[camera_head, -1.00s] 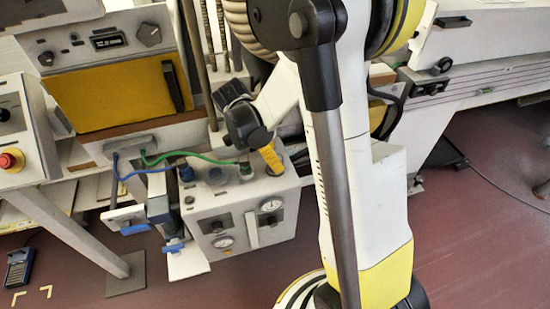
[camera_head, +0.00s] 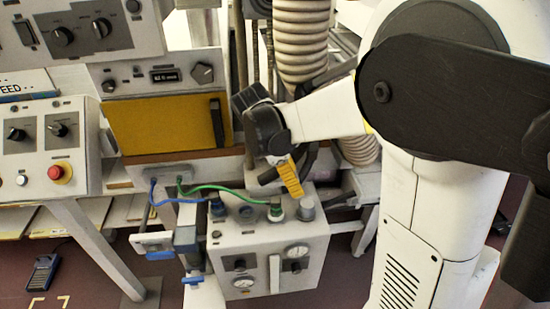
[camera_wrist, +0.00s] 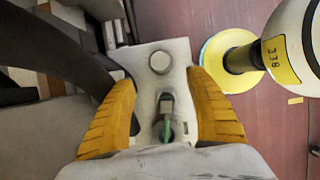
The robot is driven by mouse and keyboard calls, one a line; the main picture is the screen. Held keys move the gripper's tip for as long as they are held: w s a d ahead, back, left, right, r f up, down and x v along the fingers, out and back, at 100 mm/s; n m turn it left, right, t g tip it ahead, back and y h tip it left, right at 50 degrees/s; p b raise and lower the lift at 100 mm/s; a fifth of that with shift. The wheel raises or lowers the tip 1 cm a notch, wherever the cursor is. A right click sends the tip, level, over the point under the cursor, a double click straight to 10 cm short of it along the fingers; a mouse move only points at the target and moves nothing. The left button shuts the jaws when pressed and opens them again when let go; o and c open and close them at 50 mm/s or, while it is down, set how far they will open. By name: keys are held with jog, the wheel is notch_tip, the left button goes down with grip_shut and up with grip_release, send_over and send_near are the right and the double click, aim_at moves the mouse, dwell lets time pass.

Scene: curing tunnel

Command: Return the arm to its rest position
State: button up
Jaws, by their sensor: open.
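My gripper (camera_head: 290,178) is at the end of my white arm in the head view, above the top of a white pneumatic box (camera_head: 262,248). Its black body tilts and a yellow finger points down toward the green hose fitting (camera_head: 276,208). In the wrist view, my gripper's two yellow fingers (camera_wrist: 160,88) are spread wide, with nothing held between them. The green fitting (camera_wrist: 166,128) and a grey round knob (camera_wrist: 160,62) on the box top show in the gap. The exact height of the fingertips above the box cannot be told.
A yellow-fronted oven panel (camera_head: 170,125) stands behind the gripper at left. A control box with a red stop button (camera_head: 60,173) is further left. Blue and green hoses (camera_head: 205,187) run to the box. A ribbed duct (camera_head: 300,40) hangs behind my arm.

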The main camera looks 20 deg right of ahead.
jog(key=s+a+r+m+t+y, duration=0.2)
jog(key=s+a+r+m+t, duration=0.1)
jog(key=s+m, duration=0.3)
jog(key=s+a+r+m+t+y, duration=0.2)
jog(key=s+a+m+t, duration=0.3)
jog(key=m, duration=0.4)
jog(key=shift+s+a+r, duration=0.5)
jog(key=shift+r, duration=0.3)
dwell(1.8)
